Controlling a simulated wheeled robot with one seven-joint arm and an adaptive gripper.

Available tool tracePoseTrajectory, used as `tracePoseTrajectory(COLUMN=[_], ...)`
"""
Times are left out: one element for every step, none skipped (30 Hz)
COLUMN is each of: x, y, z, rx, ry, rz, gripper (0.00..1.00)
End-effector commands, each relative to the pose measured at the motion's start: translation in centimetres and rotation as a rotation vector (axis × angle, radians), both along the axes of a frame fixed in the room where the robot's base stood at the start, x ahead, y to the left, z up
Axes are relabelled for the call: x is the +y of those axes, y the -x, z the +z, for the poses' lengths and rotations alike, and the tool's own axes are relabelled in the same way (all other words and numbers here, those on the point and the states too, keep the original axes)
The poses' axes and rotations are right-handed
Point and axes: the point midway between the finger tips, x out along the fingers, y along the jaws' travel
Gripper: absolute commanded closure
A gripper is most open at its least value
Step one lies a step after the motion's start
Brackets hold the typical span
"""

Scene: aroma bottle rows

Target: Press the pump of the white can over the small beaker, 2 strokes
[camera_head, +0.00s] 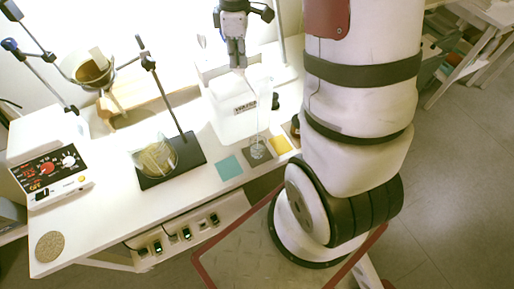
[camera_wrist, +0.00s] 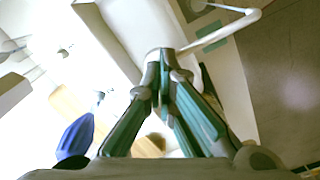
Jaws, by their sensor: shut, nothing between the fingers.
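The white can (camera_head: 228,122) stands on the bench with a dark-lettered label on its front. Its thin pale spout (camera_wrist: 225,32) runs out from the pump, bends at the end and shows in the wrist view. The small clear beaker (camera_head: 258,151) stands on a grey-brown square in front of the can. My gripper (camera_head: 238,66) is shut and empty, pointing down above the can at its pump. In the wrist view my fingertips (camera_wrist: 166,62) overlap the pump head; I cannot tell whether they touch it.
Teal (camera_head: 229,167) and yellow (camera_head: 280,145) squares flank the beaker's square. A larger glass beaker (camera_head: 158,158) stands on the dark stand base (camera_head: 190,156) to the left. A hotplate-like instrument (camera_head: 50,170) sits at the far left. The bench front (camera_head: 120,215) is mostly clear.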

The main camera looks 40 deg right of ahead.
Motion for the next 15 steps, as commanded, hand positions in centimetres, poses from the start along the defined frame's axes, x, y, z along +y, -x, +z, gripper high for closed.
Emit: tracePoseTrajectory(x=[0.0,0.0,0.0,0.0,0.0,0.0,0.0,0.0,0.0,0.0,0.0,0.0,0.0,0.0,0.0], y=[0.0,0.0,0.0,0.0,0.0,0.0,0.0,0.1,0.1,0.1,0.1,0.1,0.1,0.2,0.2], z=[-0.2,-0.2,-0.2,-0.2,-0.2,-0.2,-0.2,-0.1,-0.1,0.0,0.1,0.3,0.4,0.6,0.8], rx=[0.002,0.002,0.002,0.002,0.002,0.002,0.002,0.002,0.002,0.002,0.002,0.003,0.003,0.003,0.003], ry=[-0.001,-0.001,-0.001,-0.001,-0.001,-0.001,-0.001,-0.001,-0.001,-0.001,-0.001,-0.001,-0.001,-0.001,-0.001], rz=[0.000,0.000,0.000,0.000,0.000,0.000,0.000,0.000,0.000,0.000,0.000,0.000,0.000,0.000,0.000], gripper=[1.00,1.00,1.00,1.00,1.00,1.00,1.00,1.00,1.00,1.00,1.00,1.00,1.00,1.00,1.00])
